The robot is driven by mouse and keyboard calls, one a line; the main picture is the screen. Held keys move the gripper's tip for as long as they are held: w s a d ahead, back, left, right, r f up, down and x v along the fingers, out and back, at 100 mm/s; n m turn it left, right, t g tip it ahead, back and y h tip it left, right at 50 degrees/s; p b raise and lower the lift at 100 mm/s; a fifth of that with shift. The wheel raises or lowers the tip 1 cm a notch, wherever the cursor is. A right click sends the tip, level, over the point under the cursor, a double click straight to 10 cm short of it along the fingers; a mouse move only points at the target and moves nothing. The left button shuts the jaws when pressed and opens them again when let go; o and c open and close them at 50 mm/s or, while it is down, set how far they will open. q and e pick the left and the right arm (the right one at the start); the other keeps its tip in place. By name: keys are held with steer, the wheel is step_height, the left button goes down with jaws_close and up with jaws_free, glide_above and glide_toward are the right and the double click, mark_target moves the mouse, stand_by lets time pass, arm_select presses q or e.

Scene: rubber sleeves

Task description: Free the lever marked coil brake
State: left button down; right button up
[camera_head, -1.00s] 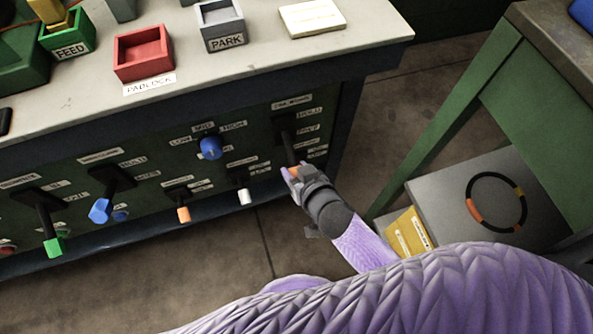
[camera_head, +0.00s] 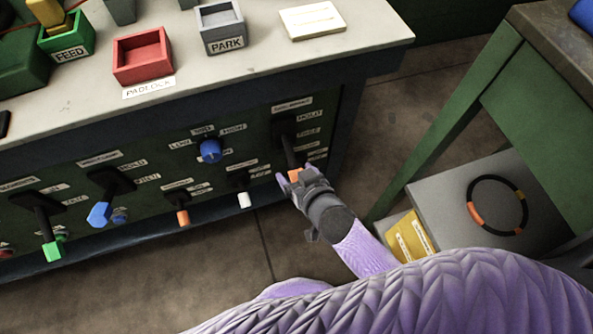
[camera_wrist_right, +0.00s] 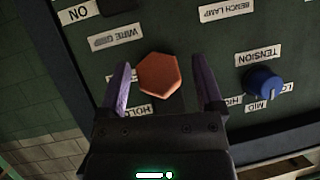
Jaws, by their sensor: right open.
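A black lever with an orange hexagonal knob (camera_head: 295,175) hangs downward at the right end of the bench's front panel. Its upper side label looks like HOLD and a lower one like FREE; its title plate is too blurred to read surely. My right gripper (camera_head: 287,181) is open at the knob. In the right wrist view the orange knob (camera_wrist_right: 159,74) lies between the two spread purple fingers (camera_wrist_right: 160,88), with gaps on both sides. Other levers have a blue knob (camera_head: 100,214) and a green knob (camera_head: 52,252); their titles are unreadable. My left gripper is not in view.
A blue dial (camera_head: 210,151), an orange switch (camera_head: 183,218) and a white switch (camera_head: 244,200) sit left of the lever. On the bench top are a red tray (camera_head: 142,54) and a grey PARK box (camera_head: 221,27). A green stand (camera_head: 450,110) is at right.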

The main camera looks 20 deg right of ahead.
steer(key=p+v, duration=0.4)
steer(key=v, duration=0.5)
steer(key=shift+s+r+p, duration=0.2)
steer(key=shift+s+p, duration=0.1)
steer(key=shift+d, duration=0.1)
